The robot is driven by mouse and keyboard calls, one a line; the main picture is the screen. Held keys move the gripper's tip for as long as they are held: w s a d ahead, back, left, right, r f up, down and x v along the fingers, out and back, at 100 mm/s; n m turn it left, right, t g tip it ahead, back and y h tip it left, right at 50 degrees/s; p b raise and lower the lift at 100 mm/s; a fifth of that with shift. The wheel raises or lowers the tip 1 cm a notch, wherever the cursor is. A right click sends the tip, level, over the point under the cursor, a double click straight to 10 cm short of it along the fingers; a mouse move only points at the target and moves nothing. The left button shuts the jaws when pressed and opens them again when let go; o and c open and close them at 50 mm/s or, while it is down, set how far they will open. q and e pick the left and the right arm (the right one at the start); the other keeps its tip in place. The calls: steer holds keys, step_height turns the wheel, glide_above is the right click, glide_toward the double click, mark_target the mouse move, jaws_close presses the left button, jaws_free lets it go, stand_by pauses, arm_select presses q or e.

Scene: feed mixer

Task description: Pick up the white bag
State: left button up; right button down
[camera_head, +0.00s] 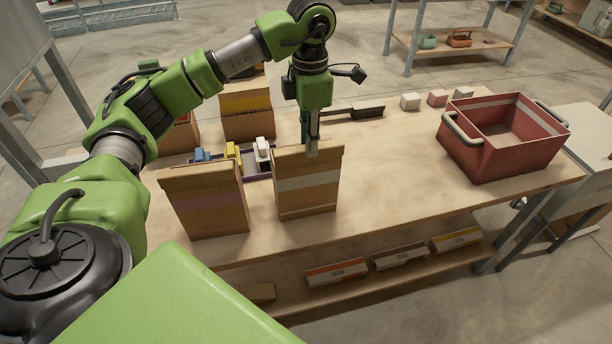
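The bag with the white band (308,183) is a brown paper bag standing upright near the front middle of the wooden table. My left gripper (312,143) points down at its top edge. My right gripper is out of view.
A bag with a pinkish band (208,201) stands close on the left. A yellow-banded bag (246,106) stands behind, near a tray of small scoops (259,170). A red crate (490,155) is at the right. The table between the white-banded bag and the crate is clear.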

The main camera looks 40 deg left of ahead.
mark_target(309, 166)
arm_select(q)
step_height(309, 166, down, 8)
steer(key=shift+f+p, duration=0.2)
steer(key=shift+p, duration=0.7)
jaws_close()
